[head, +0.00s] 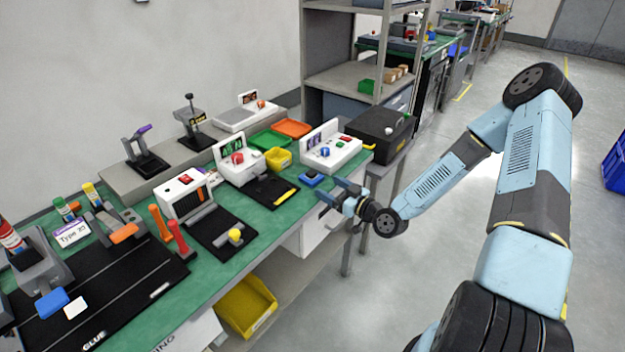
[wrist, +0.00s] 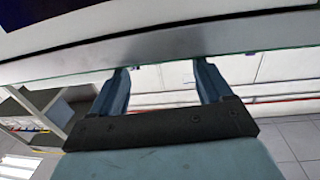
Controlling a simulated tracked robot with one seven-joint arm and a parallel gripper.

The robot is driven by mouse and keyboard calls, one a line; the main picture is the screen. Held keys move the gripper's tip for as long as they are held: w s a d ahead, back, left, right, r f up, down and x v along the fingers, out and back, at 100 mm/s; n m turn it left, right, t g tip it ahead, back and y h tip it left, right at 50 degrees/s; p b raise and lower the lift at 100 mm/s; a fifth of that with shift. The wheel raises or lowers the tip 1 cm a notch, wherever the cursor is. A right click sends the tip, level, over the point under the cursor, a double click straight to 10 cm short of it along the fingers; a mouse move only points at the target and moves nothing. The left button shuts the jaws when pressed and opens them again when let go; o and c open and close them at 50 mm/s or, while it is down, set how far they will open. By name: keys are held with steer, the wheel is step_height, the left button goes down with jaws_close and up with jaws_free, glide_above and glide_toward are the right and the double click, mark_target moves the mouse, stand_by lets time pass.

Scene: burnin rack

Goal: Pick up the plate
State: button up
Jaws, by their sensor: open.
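No thing is clearly marked as the plate. A flat black plate-like piece with a yellow strip (head: 268,190) lies on the bench left of the gripper, apart from it. Another flat black piece (head: 213,240) lies further left with a yellow knob on it. A pale edge and dark surface (wrist: 110,25) fill the top of the wrist view.
A white box with coloured buttons (head: 330,152) stands behind the gripper, with a black case (head: 378,132) to its right. Yellow (head: 278,157), green (head: 268,139) and orange (head: 292,128) trays stand further back. The floor (head: 400,290) right of the bench is open.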

mark_target(318, 181)
steer(key=shift+x, duration=2.8)
steer(key=c, duration=0.7)
